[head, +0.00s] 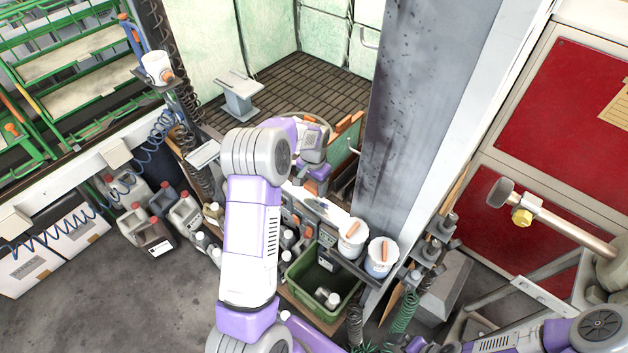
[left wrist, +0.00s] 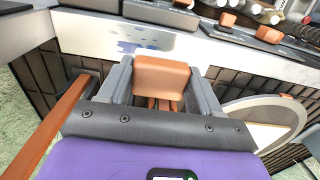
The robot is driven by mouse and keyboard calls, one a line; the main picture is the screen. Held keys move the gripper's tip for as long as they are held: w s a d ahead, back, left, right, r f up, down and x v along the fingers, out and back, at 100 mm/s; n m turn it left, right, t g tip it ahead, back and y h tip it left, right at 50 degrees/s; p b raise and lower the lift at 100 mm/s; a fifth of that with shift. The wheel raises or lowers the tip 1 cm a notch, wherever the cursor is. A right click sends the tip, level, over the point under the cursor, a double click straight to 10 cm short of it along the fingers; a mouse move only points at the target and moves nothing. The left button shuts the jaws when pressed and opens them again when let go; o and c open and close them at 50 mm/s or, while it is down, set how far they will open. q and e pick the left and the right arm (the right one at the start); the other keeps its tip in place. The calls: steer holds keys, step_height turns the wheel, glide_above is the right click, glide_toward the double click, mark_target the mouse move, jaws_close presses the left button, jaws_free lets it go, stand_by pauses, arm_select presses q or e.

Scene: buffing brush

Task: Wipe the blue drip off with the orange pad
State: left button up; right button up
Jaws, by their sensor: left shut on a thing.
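My left gripper (left wrist: 160,82) is shut on the orange pad (left wrist: 161,76), a block with rounded edges held between its two grey fingers in the left wrist view. The blue drip (left wrist: 143,46) is a patch of blue smears on a white ledge just beyond the pad, slightly to its left. A gap seems to show between pad and drip; contact cannot be told. In the head view my left gripper (head: 314,178) is over the ledge, and the smears (head: 318,204) show just below it. The pad is hard to make out there.
Two white tubs (head: 382,256) stand right of the ledge, near a grey pillar (head: 408,100). A green crate (head: 318,288) with bottles sits below. A pipe (head: 570,232) juts in at right.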

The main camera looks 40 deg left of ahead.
mark_target(313, 200)
arm_select(q)
step_height(313, 200, down, 4)
steer(key=shift+f+b, duration=0.1)
steer(key=shift+b, duration=1.05)
steer(key=shift+d+f, duration=0.2)
steer(key=shift+f, duration=0.05)
steer(key=shift+d, duration=0.35)
steer(key=shift+c, duration=0.4)
steer(key=shift+s+d+f, duration=0.1)
steer(key=shift+d, duration=0.7)
steer(key=shift+s+d, duration=0.2)
steer(key=shift+d, duration=2.1)
steer(key=shift+a, duration=0.2)
steer(key=shift+w+a, duration=0.15)
steer(key=shift+a, duration=1.6)
steer(key=shift+w+a, duration=0.15)
steer(key=shift+a, duration=1.6)
steer(key=shift+r+p, duration=0.3)
steer(key=shift+p, duration=0.05)
steer(key=shift+r+p, duration=0.3)
steer(key=shift+r, duration=0.65)
steer(key=shift+r+p, duration=0.45)
steer(key=shift+r, duration=0.3)
steer(key=shift+r+p, duration=1.35)
steer(key=shift+r, duration=0.75)
